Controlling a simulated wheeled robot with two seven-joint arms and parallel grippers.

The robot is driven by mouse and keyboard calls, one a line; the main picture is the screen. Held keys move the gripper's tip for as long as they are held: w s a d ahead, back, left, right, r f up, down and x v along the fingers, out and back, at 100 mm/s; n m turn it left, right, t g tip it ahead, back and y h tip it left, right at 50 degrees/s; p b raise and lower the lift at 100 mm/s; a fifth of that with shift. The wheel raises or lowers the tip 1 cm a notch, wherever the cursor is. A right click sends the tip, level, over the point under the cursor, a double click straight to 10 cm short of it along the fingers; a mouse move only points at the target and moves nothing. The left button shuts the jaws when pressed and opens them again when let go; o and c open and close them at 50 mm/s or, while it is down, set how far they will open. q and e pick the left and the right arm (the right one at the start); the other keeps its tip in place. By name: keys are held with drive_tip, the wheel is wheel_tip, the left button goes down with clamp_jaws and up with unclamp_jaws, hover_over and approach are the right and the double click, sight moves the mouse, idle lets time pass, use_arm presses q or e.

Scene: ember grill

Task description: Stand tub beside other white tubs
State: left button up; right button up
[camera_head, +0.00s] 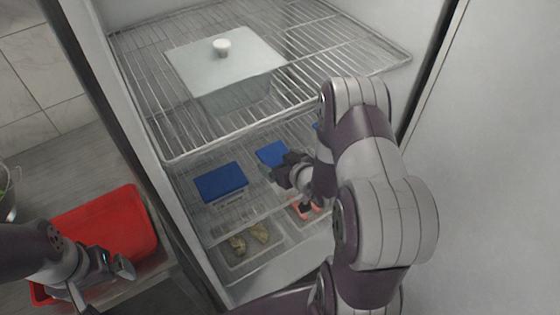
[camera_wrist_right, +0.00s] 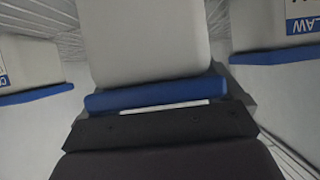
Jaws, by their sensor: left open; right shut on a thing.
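A white tub (camera_wrist_right: 150,45) with a blue lid (camera_wrist_right: 155,95) fills the middle of the right wrist view, with my right gripper (camera_wrist_right: 155,122) shut on it at the lid. In the head view its blue lid (camera_head: 272,154) shows on the lower level of the fridge, just beyond my right gripper (camera_head: 290,172). Other white tubs with blue lids stand to its left (camera_wrist_right: 30,65) and right (camera_wrist_right: 275,50) in the wrist view, with small gaps. The left one also shows in the head view (camera_head: 220,182). I cannot tell whether the held tub touches the shelf. My left gripper (camera_head: 116,266) is open and empty.
A wire shelf (camera_head: 180,135) above carries a large lidded container (camera_head: 225,58). Clear trays with pale food (camera_head: 250,238) and pinkish food (camera_head: 304,208) lie nearer the front. The fridge wall (camera_head: 400,110) is close on the right. A red tray (camera_head: 125,215) lies outside, left.

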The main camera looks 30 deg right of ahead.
drive_tip(key=shift+w+f, duration=0.15)
drive_tip(key=shift+f, duration=0.15)
drive_tip(key=o, duration=1.4)
drive_tip(key=shift+r, duration=0.25)
drive_tip(key=a+v, duration=0.1)
drive_tip(key=v, duration=1.1)
drive_tip(key=s+a+r+g, duration=0.4)
drive_tip(key=s+a+g, duration=0.2)
drive_tip(key=a+g, duration=0.2)
drive_tip(key=g, duration=0.2)
drive_tip(key=shift+a+r+m+g+h, duration=0.3)
drive_tip(key=shift+a+r+g+h, duration=0.05)
drive_tip(key=shift+a+g+h, duration=0.05)
